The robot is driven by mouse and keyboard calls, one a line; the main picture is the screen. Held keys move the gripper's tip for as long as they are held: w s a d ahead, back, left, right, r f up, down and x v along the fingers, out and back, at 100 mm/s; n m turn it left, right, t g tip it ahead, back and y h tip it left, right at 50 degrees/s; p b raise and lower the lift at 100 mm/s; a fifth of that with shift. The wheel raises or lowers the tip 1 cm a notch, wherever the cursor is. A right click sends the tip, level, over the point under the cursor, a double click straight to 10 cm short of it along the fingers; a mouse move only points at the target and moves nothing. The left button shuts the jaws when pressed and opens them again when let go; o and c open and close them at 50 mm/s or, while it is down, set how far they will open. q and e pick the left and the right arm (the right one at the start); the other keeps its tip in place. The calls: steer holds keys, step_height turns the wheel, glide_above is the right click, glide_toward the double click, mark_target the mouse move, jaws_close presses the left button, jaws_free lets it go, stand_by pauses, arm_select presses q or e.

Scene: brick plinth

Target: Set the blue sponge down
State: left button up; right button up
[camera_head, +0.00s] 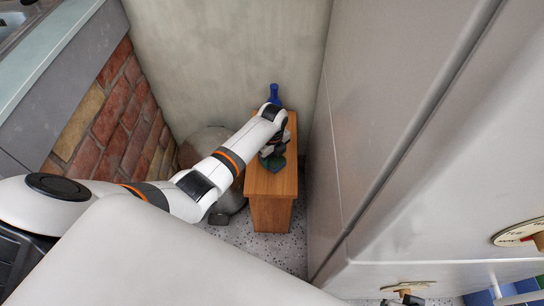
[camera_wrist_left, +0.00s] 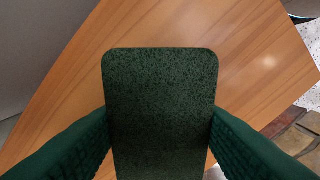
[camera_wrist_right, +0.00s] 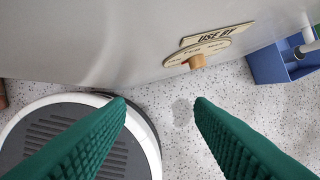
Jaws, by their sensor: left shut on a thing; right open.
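A dark green speckled pad with rounded corners, seemingly the sponge (camera_wrist_left: 160,85), is between my left fingers in the left wrist view; it looks green, not blue. My left gripper (camera_wrist_left: 160,125) is shut on its sides. In the head view my left gripper (camera_head: 273,147) is over the small wooden table (camera_head: 268,212), with a green patch below it. The wood top (camera_wrist_left: 245,65) lies beneath the pad; I cannot tell whether they touch. My right gripper (camera_wrist_right: 160,104) is open and empty above the speckled floor.
A blue bottle (camera_head: 274,95) stands at the table's far end. A large grey cabinet (camera_head: 400,130) rises at right and a brick plinth (camera_head: 115,110) at left. A round dark-topped device (camera_wrist_right: 85,140) and a blue bin (camera_wrist_right: 275,62) are near my right gripper.

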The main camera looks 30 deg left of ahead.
arm_select(q)
steer(key=shift+f, duration=0.25)
arm_select(e)
steer(key=shift+s+r, duration=0.15)
steer(key=shift+r, duration=0.25)
